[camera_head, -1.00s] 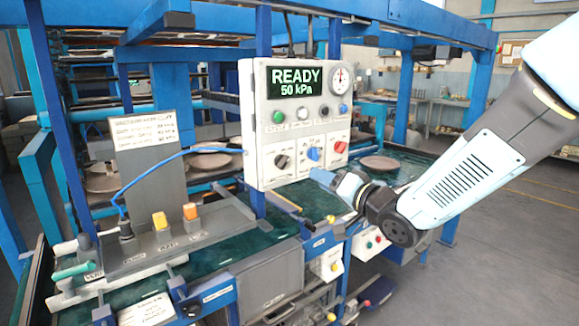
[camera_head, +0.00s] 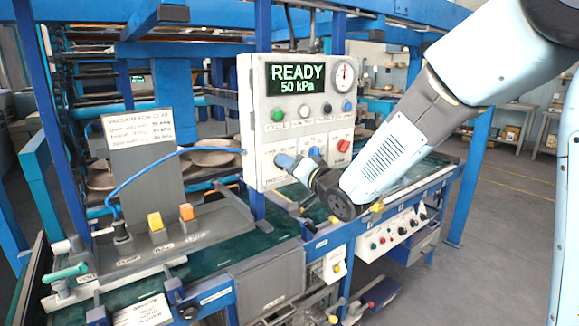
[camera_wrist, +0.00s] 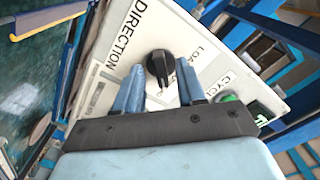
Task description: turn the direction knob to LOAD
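I cannot tell for sure which mark the knob points to. My gripper (camera_wrist: 158,70) is open, its two blue fingers on either side of the knob with small gaps visible. I cannot tell how deep they reach around it. In the head view my gripper (camera_head: 292,164) is at the panel's lower left and hides the knob.
The panel screen (camera_head: 292,78) reads READY, 50 kPa. A blue knob (camera_head: 314,152) and a red knob (camera_head: 343,146) are right of my gripper. A green button (camera_head: 278,115) is above. A green conveyor surface (camera_head: 225,248) and blue frame posts surround the panel.

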